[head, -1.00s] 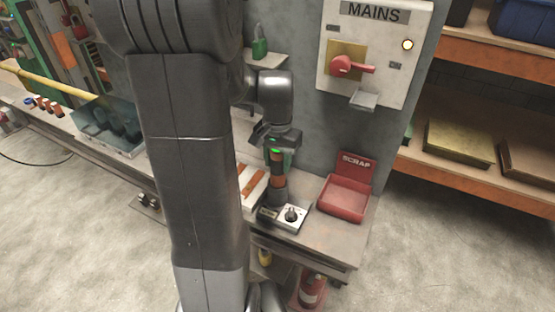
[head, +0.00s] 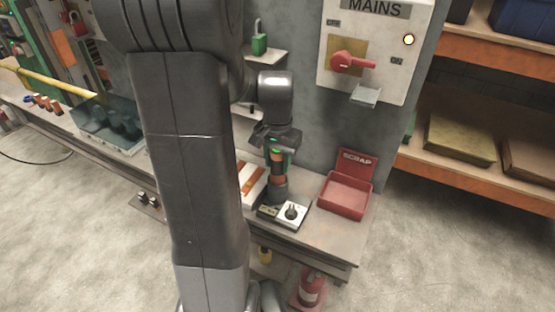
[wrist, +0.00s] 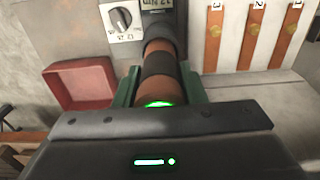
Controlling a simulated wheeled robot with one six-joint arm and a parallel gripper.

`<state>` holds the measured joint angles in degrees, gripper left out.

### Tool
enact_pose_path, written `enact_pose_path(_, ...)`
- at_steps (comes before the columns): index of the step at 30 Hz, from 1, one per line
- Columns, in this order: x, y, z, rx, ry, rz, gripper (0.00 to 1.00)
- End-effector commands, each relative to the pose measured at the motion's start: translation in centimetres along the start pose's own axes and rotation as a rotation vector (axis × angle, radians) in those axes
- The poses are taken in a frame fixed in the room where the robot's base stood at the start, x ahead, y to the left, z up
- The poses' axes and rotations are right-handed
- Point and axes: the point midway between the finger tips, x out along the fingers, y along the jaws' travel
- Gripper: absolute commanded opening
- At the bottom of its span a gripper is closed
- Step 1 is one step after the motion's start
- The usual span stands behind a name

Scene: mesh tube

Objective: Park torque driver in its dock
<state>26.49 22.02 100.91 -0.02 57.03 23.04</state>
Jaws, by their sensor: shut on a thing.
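The torque driver (head: 278,179) is an orange and black cylinder, roughly upright above the bench. In the wrist view its banded handle (wrist: 158,64) runs up the picture to a dark part at the top edge. My gripper (wrist: 158,88) is shut on the handle, with green pads on both sides. In the head view my gripper (head: 277,156) is at the driver's upper end. A dark base with a white dial panel (head: 292,212) lies right beside the driver's lower end. Its small display shows in the wrist view (wrist: 157,4). I cannot tell whether the driver's end is seated; no dock is clearly identifiable.
A red scrap bin (head: 345,197) stands right of the dial panel. A white block with orange strips (head: 250,183), numbered in the wrist view, is left of the driver. The mains box (head: 375,55) hangs on the wall behind. The bench front has a little bare room.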

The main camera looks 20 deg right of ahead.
Motion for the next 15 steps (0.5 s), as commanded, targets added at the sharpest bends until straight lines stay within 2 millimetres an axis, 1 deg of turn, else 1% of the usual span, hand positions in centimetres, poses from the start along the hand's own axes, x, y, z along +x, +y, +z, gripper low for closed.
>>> enact_pose_path(3, 0.12, -0.01, -0.03, 0.0, 0.001, 0.0, 0.1)
enact_pose_path(4, 0.08, -0.01, -0.04, 0.0, 0.001, 0.0, 0.41)
enact_pose_path(7, 0.07, -0.01, -0.03, 0.0, 0.001, 0.0, 0.61)
enact_pose_path(8, 0.08, 0.0, -0.03, 0.0, 0.001, 0.0, 0.63)
enact_pose_path(15, 0.15, 0.0, 0.03, 0.0, -0.001, 0.0, 0.63)
